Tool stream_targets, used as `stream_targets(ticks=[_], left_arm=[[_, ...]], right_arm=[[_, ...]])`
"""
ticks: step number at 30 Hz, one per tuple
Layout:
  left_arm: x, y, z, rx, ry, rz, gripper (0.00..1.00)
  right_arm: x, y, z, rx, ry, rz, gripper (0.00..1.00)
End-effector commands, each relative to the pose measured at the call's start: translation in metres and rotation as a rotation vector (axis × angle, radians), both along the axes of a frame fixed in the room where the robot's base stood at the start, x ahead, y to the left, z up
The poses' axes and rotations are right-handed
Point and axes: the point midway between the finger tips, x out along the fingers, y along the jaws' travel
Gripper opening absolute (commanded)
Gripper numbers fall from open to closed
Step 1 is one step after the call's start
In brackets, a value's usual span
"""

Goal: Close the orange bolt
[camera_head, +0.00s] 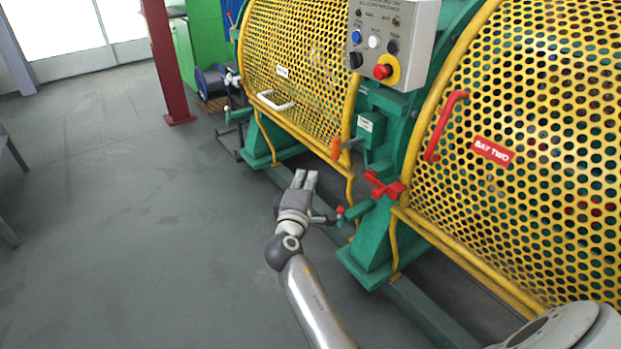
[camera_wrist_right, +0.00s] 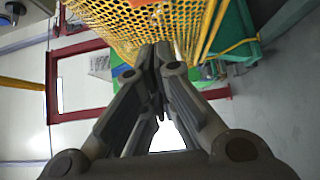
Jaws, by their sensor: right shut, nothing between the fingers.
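The orange bolt (camera_head: 336,149) shows in the head view as an orange grip on a grey rod, at the lower right edge of the left yellow mesh guard (camera_head: 300,60), beside a green box (camera_head: 370,128). My right gripper (camera_head: 305,175) is shut and empty, below and to the left of the orange bolt and apart from it in the picture. In the right wrist view my fingers (camera_wrist_right: 160,50) are together in front of the yellow mesh. My left gripper is out of view.
A red cross-shaped handle (camera_head: 384,186) and a red-knobbed lever (camera_head: 341,211) stand close to the right of my gripper. A control box (camera_head: 393,40) is above. The right guard (camera_head: 540,150) has a red handle (camera_head: 445,125). Open floor (camera_head: 130,220) lies left.

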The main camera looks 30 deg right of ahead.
Motion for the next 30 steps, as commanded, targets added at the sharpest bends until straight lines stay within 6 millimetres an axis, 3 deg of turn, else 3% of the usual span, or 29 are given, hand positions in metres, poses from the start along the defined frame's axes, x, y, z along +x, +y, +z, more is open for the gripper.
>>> stream_targets(ticks=[12, 21, 30], left_arm=[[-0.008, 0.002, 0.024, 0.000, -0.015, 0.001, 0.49], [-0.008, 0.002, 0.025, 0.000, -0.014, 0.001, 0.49], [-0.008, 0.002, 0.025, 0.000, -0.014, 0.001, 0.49]], right_arm=[[0.064, -0.058, 0.000, -0.001, 0.001, 0.000, 0.00], [0.064, -0.090, -0.001, 0.001, 0.000, 0.001, 0.00], [0.064, -0.092, -0.001, 0.001, 0.000, 0.002, 0.00]])
